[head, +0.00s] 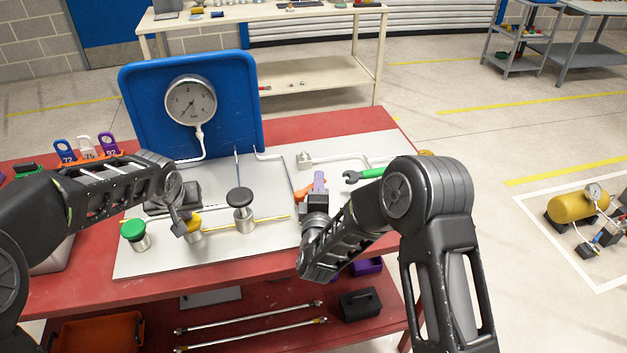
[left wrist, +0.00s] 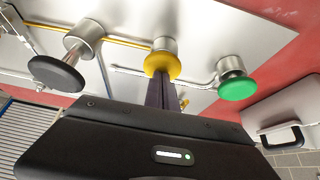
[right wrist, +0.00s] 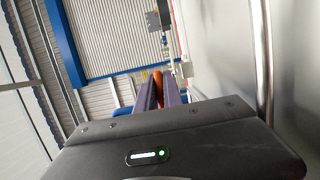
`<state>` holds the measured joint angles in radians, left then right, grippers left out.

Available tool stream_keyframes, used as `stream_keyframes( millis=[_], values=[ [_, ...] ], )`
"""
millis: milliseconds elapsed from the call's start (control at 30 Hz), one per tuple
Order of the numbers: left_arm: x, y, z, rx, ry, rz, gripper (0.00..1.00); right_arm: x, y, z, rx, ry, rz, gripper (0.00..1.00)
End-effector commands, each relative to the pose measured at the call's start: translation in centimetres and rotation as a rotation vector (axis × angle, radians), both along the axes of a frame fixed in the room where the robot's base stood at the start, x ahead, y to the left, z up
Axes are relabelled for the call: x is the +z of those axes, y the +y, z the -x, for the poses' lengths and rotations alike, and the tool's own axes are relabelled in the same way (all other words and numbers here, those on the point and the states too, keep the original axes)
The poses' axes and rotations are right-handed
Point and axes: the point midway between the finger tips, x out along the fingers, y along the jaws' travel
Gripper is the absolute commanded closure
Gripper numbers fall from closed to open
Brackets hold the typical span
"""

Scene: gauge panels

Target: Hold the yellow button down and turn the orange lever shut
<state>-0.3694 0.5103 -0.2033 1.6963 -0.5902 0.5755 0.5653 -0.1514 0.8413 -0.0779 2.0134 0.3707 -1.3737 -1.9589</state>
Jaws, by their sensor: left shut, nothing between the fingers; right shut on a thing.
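The yellow button (head: 194,222) stands between the green and black buttons on the grey panel. My left gripper (head: 182,224) is shut and empty, its fingertips at the yellow cap. In the left wrist view the purple fingers end against the yellow button (left wrist: 162,66); its cap sits close to its metal base, but how far it is pressed I cannot tell. The orange lever (head: 303,192) is on the panel's right part. My right gripper (head: 318,182) is shut on it; the orange lever (right wrist: 157,88) shows between the fingers in the right wrist view, mostly hidden.
A green button (head: 133,230) and a black button (head: 240,197) flank the yellow one. A round gauge (head: 190,101) is on the blue board (head: 240,85) behind. A green-handled wrench (head: 364,174) lies right of the lever. Pipes run across the panel (head: 270,215).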

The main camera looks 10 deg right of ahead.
Motion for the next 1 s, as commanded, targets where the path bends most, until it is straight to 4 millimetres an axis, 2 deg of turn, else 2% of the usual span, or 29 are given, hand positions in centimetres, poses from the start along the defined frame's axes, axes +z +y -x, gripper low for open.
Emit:
stream_keyframes(
  millis=[33, 500, 700, 1000],
  values=[
    [-0.2, 0.0, 0.1, 0.000, 0.005, -0.001, 1.00, 0.1, 0.5, 0.1, -0.032, -0.003, 0.004, 1.00],
    [-0.2, 0.0, 0.1, 0.000, 0.005, -0.001, 1.00, 0.2, -0.7, 2.4, -0.419, -0.007, 0.002, 1.00],
    [-0.2, 0.0, 0.1, 0.001, 0.005, -0.002, 1.00, 0.2, -0.8, 3.0, -0.498, -0.007, 0.001, 1.00],
    [-0.2, 0.1, 0.1, 0.001, 0.004, -0.002, 1.00, 0.2, -1.0, 3.2, -0.527, -0.007, -0.001, 1.00]
  ],
)
